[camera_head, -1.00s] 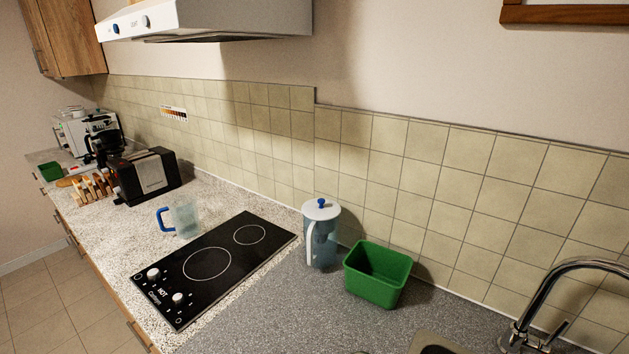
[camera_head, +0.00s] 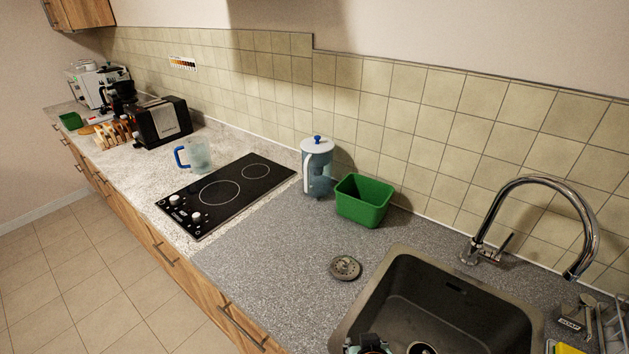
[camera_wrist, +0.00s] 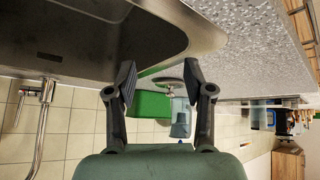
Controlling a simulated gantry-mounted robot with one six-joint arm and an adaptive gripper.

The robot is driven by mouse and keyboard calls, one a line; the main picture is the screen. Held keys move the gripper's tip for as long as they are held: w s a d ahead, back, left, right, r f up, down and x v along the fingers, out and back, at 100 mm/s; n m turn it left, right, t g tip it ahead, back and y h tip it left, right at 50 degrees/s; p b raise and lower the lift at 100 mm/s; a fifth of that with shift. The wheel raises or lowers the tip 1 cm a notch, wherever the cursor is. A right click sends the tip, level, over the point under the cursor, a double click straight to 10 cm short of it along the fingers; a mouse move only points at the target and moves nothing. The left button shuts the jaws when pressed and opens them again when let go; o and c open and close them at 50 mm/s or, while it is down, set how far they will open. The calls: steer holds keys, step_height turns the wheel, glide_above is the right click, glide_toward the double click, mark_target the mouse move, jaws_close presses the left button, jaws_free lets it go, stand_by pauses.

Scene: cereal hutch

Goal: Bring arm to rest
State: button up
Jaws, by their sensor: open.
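My gripper (camera_wrist: 160,84) shows in the wrist view with its two dark fingers spread wide. It is open, and nothing is between the fingers. The wrist view is upside down. It shows the sink (camera_wrist: 95,62) at the left and the speckled counter (camera_wrist: 240,45) at the right. Behind the fingers, the green bin (camera_wrist: 152,104) and the jug (camera_wrist: 181,118) appear farther off. The fingers look apart from all of these. In the head view I cannot clearly make out my gripper.
In the head view, the sink (camera_head: 410,262) and curved tap (camera_head: 535,183) are at the right. A round grey piece (camera_head: 345,267) lies on the counter. The green bin (camera_head: 364,200), lidded jug (camera_head: 316,166), hob (camera_head: 225,194), blue-handled pitcher (camera_head: 195,154) and toaster (camera_head: 163,122) stand leftward.

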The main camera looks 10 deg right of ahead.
steer(key=s+a+r+n+t+y, duration=0.1)
steer(key=s+a+r+t, duration=0.15)
steer(key=a+r, duration=0.4)
steer(key=s+a+r+n+t+y, duration=0.1)
steer(key=a+r+t, duration=0.25)
steer(key=a, duration=0.65)
step_height(320, 180, up, 34)
steer(key=p, duration=3.3)
steer(key=shift+s+a, duration=0.15)
steer(key=shift+s, duration=0.2)
